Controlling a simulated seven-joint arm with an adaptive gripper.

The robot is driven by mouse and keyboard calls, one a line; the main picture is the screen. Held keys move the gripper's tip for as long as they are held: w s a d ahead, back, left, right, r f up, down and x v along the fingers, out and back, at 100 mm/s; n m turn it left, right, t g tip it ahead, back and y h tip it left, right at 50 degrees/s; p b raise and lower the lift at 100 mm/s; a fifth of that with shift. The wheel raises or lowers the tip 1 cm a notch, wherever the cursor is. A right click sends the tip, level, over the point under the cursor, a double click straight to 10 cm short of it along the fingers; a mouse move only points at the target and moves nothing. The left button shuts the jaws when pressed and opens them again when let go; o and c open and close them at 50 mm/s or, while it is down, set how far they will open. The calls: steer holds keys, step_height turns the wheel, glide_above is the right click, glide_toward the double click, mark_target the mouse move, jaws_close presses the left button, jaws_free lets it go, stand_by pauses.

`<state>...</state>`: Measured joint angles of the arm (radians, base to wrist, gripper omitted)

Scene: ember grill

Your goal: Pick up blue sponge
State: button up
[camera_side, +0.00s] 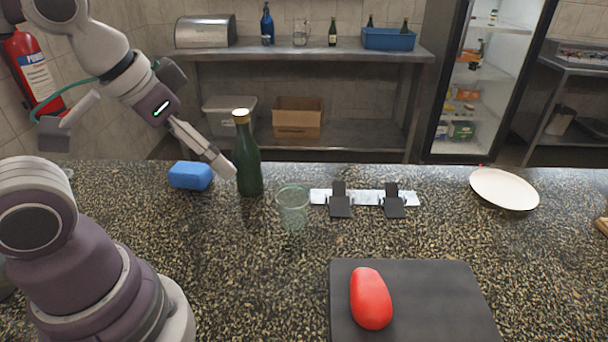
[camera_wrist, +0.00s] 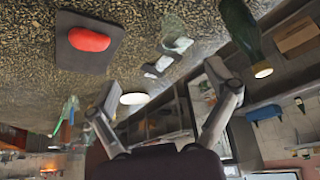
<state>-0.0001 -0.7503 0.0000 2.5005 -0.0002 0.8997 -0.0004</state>
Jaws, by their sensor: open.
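The blue sponge (camera_side: 191,175) lies on the speckled counter at the left in the side view, just left of the green bottle. I do not see it in the wrist view. My gripper (camera_side: 228,168) is above the counter in the side view, with its fingertip close in front of or beside the bottle; I cannot tell if they touch. In the wrist view my gripper (camera_wrist: 165,100) has its two fingers wide apart with nothing between them.
A green bottle (camera_side: 248,160) stands right of the sponge, then a clear glass (camera_side: 293,207) and a metal strip with black clips (camera_side: 365,198). A dark board (camera_side: 430,300) bears a red oblong item (camera_side: 371,298). A white plate (camera_side: 504,188) lies at the right.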

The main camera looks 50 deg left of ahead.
stand_by(0.3)
steer(key=shift+o, duration=0.7)
steer(key=n+g, duration=0.6)
steer(key=n, duration=1.9)
glide_above(196, 168)
steer(key=f, duration=0.9)
steer(key=shift+s+a+f, duration=0.2)
steer(key=shift+s+f, duration=0.05)
steer(key=shift+f, duration=0.15)
steer(key=f, duration=1)
steer(key=shift+w+d, duration=0.2)
steer(key=shift+d, duration=0.05)
